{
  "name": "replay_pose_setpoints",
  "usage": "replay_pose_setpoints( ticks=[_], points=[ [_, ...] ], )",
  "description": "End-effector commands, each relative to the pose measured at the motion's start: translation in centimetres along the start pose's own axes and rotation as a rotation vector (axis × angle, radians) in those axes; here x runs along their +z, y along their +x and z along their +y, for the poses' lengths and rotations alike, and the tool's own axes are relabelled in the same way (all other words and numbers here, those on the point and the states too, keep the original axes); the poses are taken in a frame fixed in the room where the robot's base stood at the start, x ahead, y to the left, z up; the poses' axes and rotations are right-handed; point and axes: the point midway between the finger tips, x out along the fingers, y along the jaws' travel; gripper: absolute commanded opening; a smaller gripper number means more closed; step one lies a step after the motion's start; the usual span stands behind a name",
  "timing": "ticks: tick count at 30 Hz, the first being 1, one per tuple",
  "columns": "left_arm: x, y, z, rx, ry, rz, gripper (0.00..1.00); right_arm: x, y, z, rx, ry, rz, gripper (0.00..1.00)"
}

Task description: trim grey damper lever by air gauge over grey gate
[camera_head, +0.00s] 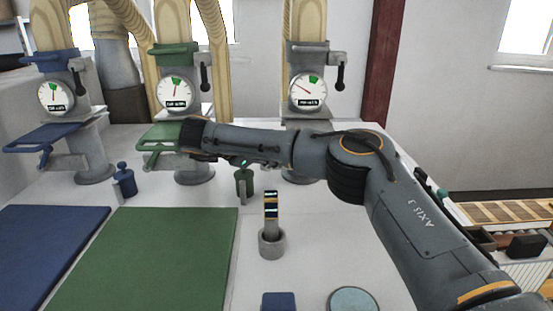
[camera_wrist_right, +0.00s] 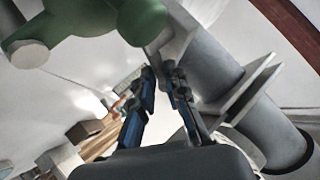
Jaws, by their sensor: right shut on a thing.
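The grey air gauge (camera_head: 307,89) stands at the right station. Its needle points up and left, away from the green band at the upper right. The damper lever (camera_head: 340,76) hangs beside it with a dark grip pointing down. My right arm crosses in front of the station and hides the grey gate and my right gripper in the head view. In the right wrist view my right gripper (camera_wrist_right: 165,73) is shut on a grey part beside a grey column (camera_wrist_right: 210,75); its exact shape is unclear. My left gripper is not in view.
Green (camera_head: 175,89) and blue (camera_head: 54,96) gauges stand to the left, with a green gate (camera_head: 163,137) and blue gate (camera_head: 42,137) below. A grey cup (camera_head: 272,244) holds a striped stick. A green thing (camera_wrist_right: 90,20) is close in the wrist view.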

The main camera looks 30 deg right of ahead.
Motion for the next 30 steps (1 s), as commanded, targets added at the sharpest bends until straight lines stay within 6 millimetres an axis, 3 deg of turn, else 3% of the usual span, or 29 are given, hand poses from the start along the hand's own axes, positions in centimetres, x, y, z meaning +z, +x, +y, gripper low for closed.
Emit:
replay_pose_setpoints(
  ticks=[7, 8, 9, 19, 30],
  points=[
    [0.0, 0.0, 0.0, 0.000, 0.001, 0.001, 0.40, 0.1, 0.0, 0.0, -0.001, -0.002, -0.001, 0.00],
    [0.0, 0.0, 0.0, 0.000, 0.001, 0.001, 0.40, 0.1, 0.0, 0.0, -0.001, -0.002, -0.001, 0.18],
    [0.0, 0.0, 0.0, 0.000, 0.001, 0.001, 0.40, 0.1, 0.0, 0.0, -0.001, -0.002, -0.002, 0.23],
    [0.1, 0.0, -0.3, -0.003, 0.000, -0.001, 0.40, 0.0, -0.3, 0.0, -0.001, 0.000, -0.002, 0.23],
    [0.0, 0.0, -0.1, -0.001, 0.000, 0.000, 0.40, 0.0, -5.8, -0.1, -0.006, 0.000, -0.001, 0.23]
  ],
)
